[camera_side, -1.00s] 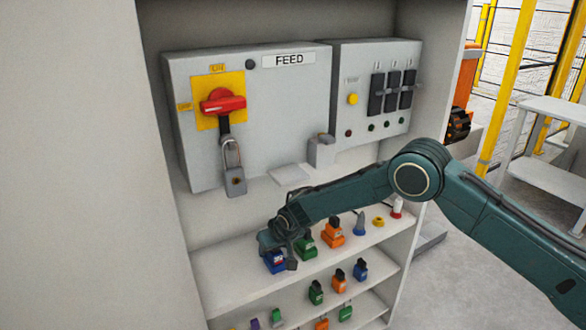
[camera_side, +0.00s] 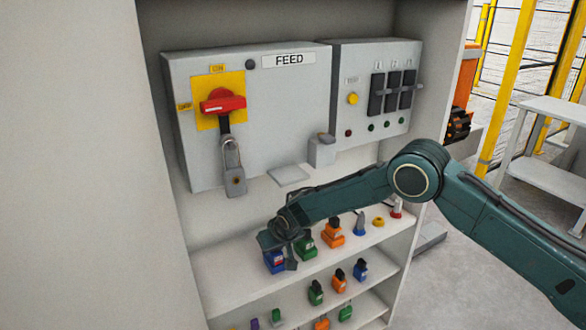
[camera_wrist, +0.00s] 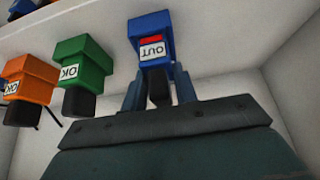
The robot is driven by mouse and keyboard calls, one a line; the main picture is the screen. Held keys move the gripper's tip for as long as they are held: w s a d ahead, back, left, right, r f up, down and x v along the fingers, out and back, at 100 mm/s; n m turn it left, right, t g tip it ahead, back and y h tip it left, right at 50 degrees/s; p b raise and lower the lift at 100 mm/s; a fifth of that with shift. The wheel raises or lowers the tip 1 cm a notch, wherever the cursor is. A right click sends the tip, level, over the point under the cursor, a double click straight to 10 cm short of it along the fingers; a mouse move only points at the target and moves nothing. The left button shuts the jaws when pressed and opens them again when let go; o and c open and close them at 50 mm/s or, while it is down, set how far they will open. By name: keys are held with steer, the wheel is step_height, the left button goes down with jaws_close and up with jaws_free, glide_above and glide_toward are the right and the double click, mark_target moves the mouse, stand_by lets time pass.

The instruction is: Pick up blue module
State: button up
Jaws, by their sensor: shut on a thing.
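The blue module (camera_side: 274,261) is at the left end of the upper shelf in the side view. In the wrist view the blue module (camera_wrist: 152,30) shows a red band and a white label reading OUT. My gripper (camera_side: 278,250) is over it from above. In the wrist view my gripper's fingers (camera_wrist: 159,90) are on both sides of the module's dark lower part and shut on it. The side view does not clearly show whether the module touches the shelf.
A green module (camera_side: 306,247) stands close to the right of the blue one, with an orange module (camera_side: 332,235) beyond it. Lower shelves hold several more modules. The FEED panel (camera_side: 260,120) is above.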

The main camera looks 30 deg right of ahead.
steer(key=shift+r, duration=0.15)
steer(key=shift+r, duration=1.45)
steer(key=shift+s+r, duration=0.2)
steer(key=shift+r, duration=0.05)
steer(key=s, duration=1.7)
steer(key=shift+s, duration=0.3)
steer(key=shift+w+d, duration=0.1)
steer(key=shift+w+d+r+n+y, duration=0.65)
steer(key=shift+r+n, duration=0.2)
steer(key=shift+n, duration=0.3)
steer(key=shift+w+d+r+n+y, duration=0.6)
steer(key=shift+w+r+n, duration=0.15)
steer(key=shift+n, duration=0.4)
steer(key=shift+a, duration=0.15)
